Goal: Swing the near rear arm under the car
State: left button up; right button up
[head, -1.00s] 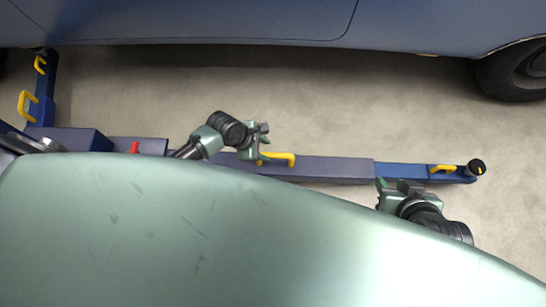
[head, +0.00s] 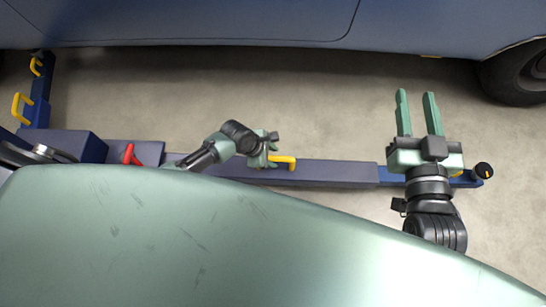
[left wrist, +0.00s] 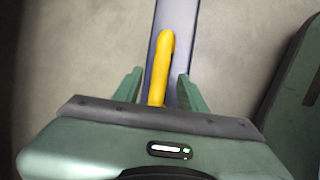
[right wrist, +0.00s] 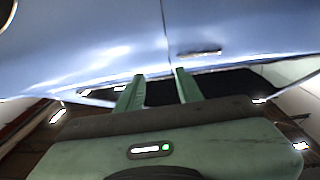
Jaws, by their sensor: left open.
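The near lift arm (head: 325,172) lies low along the floor, grey-blue with a blue end section and a round black pad (head: 483,171) at its right tip. It is beside the blue car (head: 200,22), not under it. My left gripper (head: 268,152) is open at the arm's yellow handle (head: 284,161). In the left wrist view the handle (left wrist: 160,70) lies between the parted fingers, with no clear contact. My right gripper (head: 416,92) is open and empty, raised in front of the arm's blue end section, fingers toward the car. The right wrist view shows car bodywork beyond its fingers (right wrist: 160,76).
Another blue arm (head: 42,88) with yellow handles stands at the left, running toward the car. A red lever (head: 130,155) is near the arm's left end. A car wheel (head: 522,78) is at the upper right. Bare floor (head: 320,105) lies between arm and car.

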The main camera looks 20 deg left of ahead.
pick_arm(q)
jog(key=shift+w+d+f, duration=0.15)
jog(key=shift+f, duration=0.25)
pick_arm(e)
jog(key=shift+a+r+t+y, duration=0.15)
jog(key=shift+r+t+y, duration=0.4)
jog(key=shift+r, duration=0.7)
pick_arm(q)
grip_shut()
